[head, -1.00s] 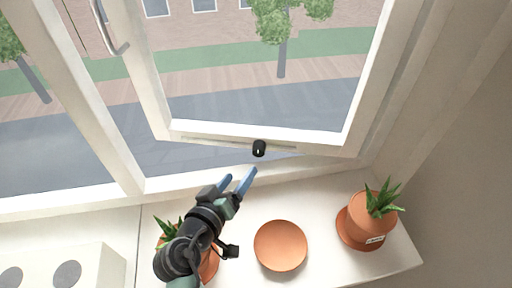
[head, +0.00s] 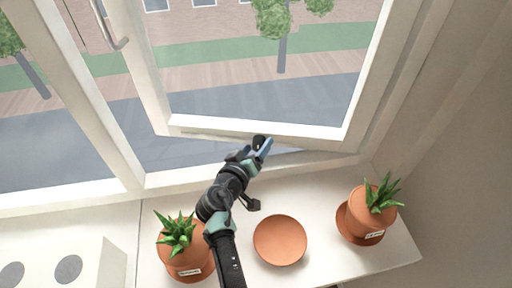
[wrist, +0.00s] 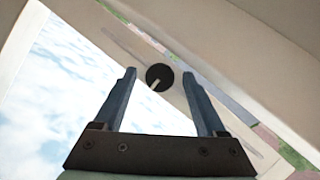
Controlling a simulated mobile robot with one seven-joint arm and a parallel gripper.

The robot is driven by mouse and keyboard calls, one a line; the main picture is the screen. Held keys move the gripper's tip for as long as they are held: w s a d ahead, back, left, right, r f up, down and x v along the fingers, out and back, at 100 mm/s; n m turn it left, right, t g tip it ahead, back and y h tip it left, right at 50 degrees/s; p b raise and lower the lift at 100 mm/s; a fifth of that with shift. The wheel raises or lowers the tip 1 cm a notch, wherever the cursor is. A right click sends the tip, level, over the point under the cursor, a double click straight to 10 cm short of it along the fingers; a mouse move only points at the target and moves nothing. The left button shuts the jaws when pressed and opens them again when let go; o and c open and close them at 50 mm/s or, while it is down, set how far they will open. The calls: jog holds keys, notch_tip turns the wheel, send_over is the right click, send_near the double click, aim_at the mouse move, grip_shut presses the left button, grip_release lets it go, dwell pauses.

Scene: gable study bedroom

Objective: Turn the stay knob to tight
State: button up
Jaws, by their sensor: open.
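The stay knob (wrist: 159,78) is a small round black knob with a pale pointer line on its face. It sits on the lower rail of the open window sash, and in the head view it (head: 259,141) shows just beyond my fingertips. My gripper (wrist: 165,82) is open, with one blue finger on each side of the knob in the wrist view. I cannot tell whether the fingers touch it. In the head view my gripper (head: 257,149) reaches up to the sash rail and partly hides the knob. No tight marking is readable.
On the white sill, a potted plant (head: 183,262) stands left of my arm and another potted plant (head: 372,215) stands at the right. An empty terracotta saucer (head: 280,243) lies between them. The open window sash (head: 300,131) hangs over the sill.

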grip_shut()
dwell(0.3)
